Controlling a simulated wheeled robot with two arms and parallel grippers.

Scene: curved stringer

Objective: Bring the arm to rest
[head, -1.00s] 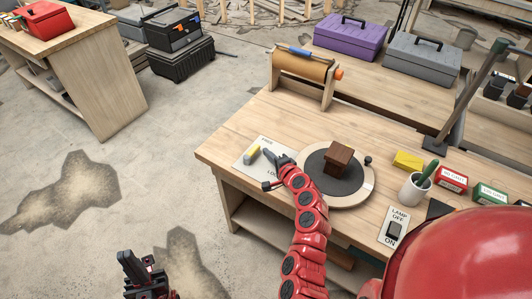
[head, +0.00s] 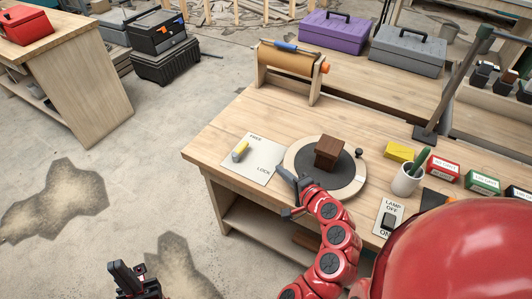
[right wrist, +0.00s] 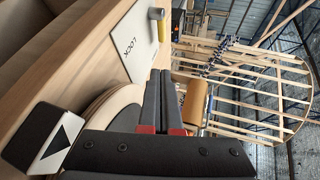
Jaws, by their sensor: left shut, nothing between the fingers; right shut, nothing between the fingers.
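My right arm reaches up from the bottom of the head view. Its gripper (head: 287,180) is shut and empty, over the front edge of the workbench (head: 222,152), just left of the turntable. In the right wrist view the same gripper (right wrist: 165,75) has its dark fingers pressed together. My left gripper (head: 124,275) is at the bottom left, shut and empty, over the bare floor. A white plate marked FREE and LOCK (head: 262,172) with a yellow-ended lever (head: 240,151) lies on the bench. The lever also shows in the right wrist view (right wrist: 157,14).
A brown wooden block (head: 329,153) stands on the turntable (head: 345,191). A lamp switch (head: 390,220), a cup (head: 406,180) and small boxes stand to the right. A paper roll stand (head: 290,72) is at the back.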

